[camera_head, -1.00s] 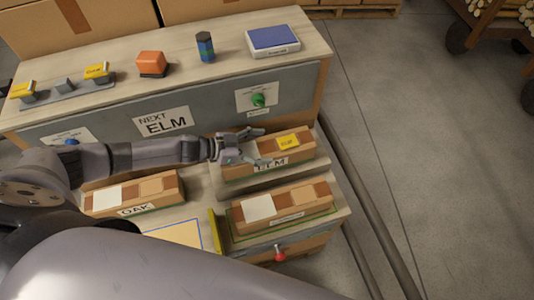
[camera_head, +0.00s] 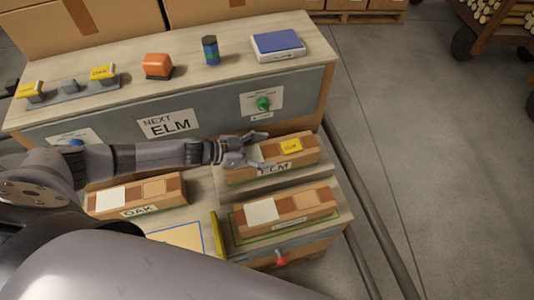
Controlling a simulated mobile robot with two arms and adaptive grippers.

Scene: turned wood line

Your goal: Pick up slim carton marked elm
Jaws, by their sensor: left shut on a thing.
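The slim carton marked ELM (camera_head: 305,155) is a long brown box with a yellow tag (camera_head: 291,146) on top and a white label on its front side. It lies on the upper step at the right, in front of the grey panel. My left gripper (camera_head: 267,150) is at the carton's left end, shut on it, one finger on the far side and one on the near side. The near finger covers the top of the ELM label. I cannot tell whether the carton is clear of the step. My right gripper is out of view.
An OAK carton (camera_head: 135,198) lies at the left, and another carton (camera_head: 290,211) lies on the lower step. A NEXT ELM sign (camera_head: 168,123) is on the panel. An orange button block (camera_head: 157,66) and a blue-topped box (camera_head: 278,44) stand on the shelf behind.

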